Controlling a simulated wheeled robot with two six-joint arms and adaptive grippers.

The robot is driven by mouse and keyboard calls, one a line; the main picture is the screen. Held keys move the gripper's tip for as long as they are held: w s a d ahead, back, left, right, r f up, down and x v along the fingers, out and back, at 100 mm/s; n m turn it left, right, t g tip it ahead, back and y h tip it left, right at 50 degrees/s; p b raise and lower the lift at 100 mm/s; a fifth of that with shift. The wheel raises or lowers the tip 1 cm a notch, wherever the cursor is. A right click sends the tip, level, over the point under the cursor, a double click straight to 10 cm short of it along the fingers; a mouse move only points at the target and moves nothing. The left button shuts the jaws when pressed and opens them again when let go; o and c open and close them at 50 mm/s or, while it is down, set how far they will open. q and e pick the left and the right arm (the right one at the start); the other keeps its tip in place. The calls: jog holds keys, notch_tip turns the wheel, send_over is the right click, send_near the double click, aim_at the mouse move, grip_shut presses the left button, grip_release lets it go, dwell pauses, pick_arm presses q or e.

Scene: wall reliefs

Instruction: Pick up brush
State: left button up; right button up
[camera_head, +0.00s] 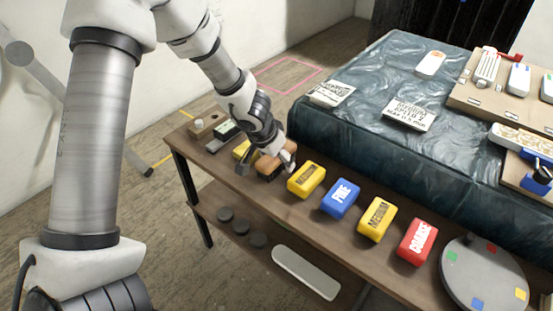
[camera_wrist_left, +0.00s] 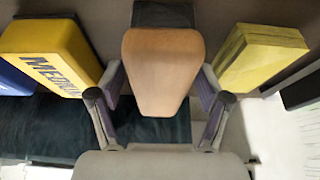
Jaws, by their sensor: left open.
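The brush (camera_head: 270,163) has a tan wooden body and a dark lower part. It rests on the brown wooden bench, between yellow blocks. In the left wrist view the brush (camera_wrist_left: 163,70) shows its wide wooden top, tapering toward my palm, with a dark part behind it. My left gripper (camera_head: 267,165) is open at the brush, one finger on each side. In the left wrist view the left gripper (camera_wrist_left: 160,88) has the brush between its fingers; whether the pads touch it I cannot tell. My right gripper is not in view.
A yellow block (camera_head: 306,180) stands close right of the brush, another yellow block (camera_head: 243,151) close left. Blue (camera_head: 340,199) and red (camera_head: 416,242) blocks and a grey disc (camera_head: 484,275) continue along the bench (camera_head: 310,219). A teal-covered table (camera_head: 360,115) is behind.

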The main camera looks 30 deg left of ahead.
pick_arm(q)
jog(key=c, duration=1.3)
jog(key=shift+r, duration=0.15)
notch_tip(320, 180, up, 10)
jog(key=p, duration=1)
jog(key=shift+r+p, duration=0.25)
jog(key=shift+p, duration=0.05)
jog(key=shift+f, duration=0.1)
